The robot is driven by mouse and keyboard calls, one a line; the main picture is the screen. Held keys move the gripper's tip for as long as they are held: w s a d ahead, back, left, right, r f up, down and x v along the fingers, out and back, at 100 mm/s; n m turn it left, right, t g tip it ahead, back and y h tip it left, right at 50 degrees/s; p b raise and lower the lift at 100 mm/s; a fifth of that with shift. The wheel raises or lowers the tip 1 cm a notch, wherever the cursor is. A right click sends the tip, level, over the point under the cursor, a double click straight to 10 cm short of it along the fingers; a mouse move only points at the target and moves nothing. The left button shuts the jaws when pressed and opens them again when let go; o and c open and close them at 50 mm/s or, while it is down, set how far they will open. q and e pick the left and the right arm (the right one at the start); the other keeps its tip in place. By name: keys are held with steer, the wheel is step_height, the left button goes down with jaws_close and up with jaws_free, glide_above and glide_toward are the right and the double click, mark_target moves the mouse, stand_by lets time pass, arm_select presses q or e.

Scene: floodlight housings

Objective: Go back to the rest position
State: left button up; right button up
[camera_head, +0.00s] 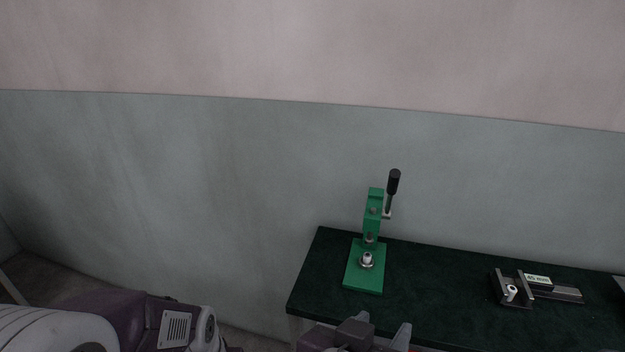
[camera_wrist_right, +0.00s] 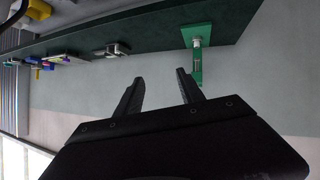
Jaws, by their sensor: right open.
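My right gripper (camera_head: 383,332) shows at the bottom of the head view, in front of the dark green bench. Its two fingers stand apart with nothing between them. In the right wrist view the same gripper (camera_wrist_right: 158,92) is open and empty, its fingers pointing towards the bench and wall. My left arm (camera_head: 170,325) comes in at the lower left of the head view, but its gripper fingers are not visible.
A green press (camera_head: 374,215) with a black-handled lever stands on the bench (camera_head: 435,275) near its left end. A grey metal vise-like fixture (camera_head: 535,288) lies further right. In the wrist view, several coloured items (camera_wrist_right: 65,58) line the bench. A wall (camera_head: 200,170) stands behind.

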steer(key=s+d+f+m+g+h, duration=0.1)
steer(key=d+f+m+g+h, duration=0.15)
steer(key=d+f+g, duration=0.35)
steer(key=d+f+m+g+h, duration=0.15)
steer(key=d+m+g, duration=0.25)
steer(key=d, duration=0.4)
steer(key=s+d+f+g+y, duration=0.1)
steer(key=s+f+g+y, duration=0.15)
steer(key=f, duration=0.35)
steer(key=s+f+g+y, duration=0.1)
steer(key=s+f+y, duration=0.15)
steer(key=f, duration=0.25)
steer(key=w+a+f+n+t+y, duration=0.1)
steer(key=w+a+f+n+y, duration=0.3)
steer(key=f, duration=0.3)
steer(key=w+a+n+t+y, duration=0.2)
steer(key=w+a+n+t, duration=0.15)
steer(key=w+n, duration=0.2)
arm_select(q)
step_height(320, 180, up, 17)
steer(key=p, duration=1.7)
steer(key=shift+s, duration=0.3)
arm_select(e)
step_height(320, 180, up, 16)
steer(key=n, duration=0.1)
steer(key=shift+d+r, duration=0.15)
steer(key=shift+d, duration=0.3)
